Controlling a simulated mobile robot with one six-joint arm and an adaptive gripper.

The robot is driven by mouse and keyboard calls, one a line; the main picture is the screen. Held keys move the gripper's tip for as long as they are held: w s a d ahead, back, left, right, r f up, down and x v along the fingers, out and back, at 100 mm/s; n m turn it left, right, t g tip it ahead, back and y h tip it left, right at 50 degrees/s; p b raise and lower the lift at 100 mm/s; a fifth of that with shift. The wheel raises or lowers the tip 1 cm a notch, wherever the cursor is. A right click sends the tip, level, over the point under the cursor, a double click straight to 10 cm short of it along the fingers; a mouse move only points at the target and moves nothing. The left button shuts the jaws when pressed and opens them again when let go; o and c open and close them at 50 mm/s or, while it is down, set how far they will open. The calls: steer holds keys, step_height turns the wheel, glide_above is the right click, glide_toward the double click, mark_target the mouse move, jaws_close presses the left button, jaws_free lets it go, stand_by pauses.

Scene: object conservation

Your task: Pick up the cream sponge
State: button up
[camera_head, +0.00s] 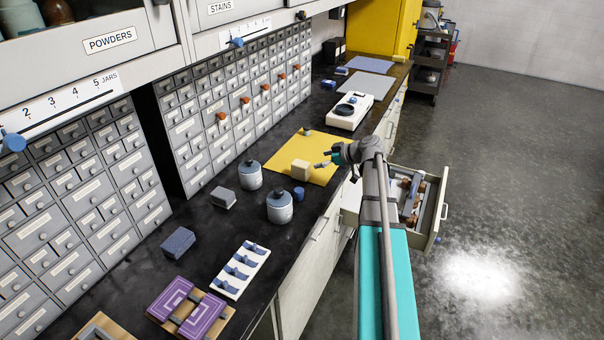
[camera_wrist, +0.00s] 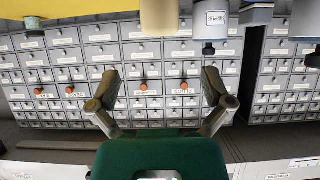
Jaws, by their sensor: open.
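The cream sponge (camera_head: 300,170) is a small pale block on the yellow mat (camera_head: 322,145) on the black counter. My gripper (camera_head: 323,160) is just right of the sponge in the head view, apart from it in the picture, with nothing held. In the wrist view, which looks upside down, my gripper (camera_wrist: 160,88) has its two fingers spread wide with only drawer fronts behind them. A cream block (camera_wrist: 158,18), which looks like the sponge, shows at the top edge, partly cut off, beyond the fingers.
Two grey jars (camera_head: 250,175) (camera_head: 279,207) and a small blue cup (camera_head: 298,194) stand near the sponge. A small item (camera_head: 306,132) lies at the mat's far side. A white scale (camera_head: 350,110) is beyond. An open drawer (camera_head: 425,205) juts out at right.

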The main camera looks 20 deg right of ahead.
mark_target(302, 163)
steer(key=shift+b+x, duration=1)
steer(key=shift+x, duration=1.75)
steer(key=shift+b+x, duration=1.25)
steer(key=shift+x, duration=1.4)
steer(key=shift+r, duration=0.1)
steer(key=c, duration=1.2)
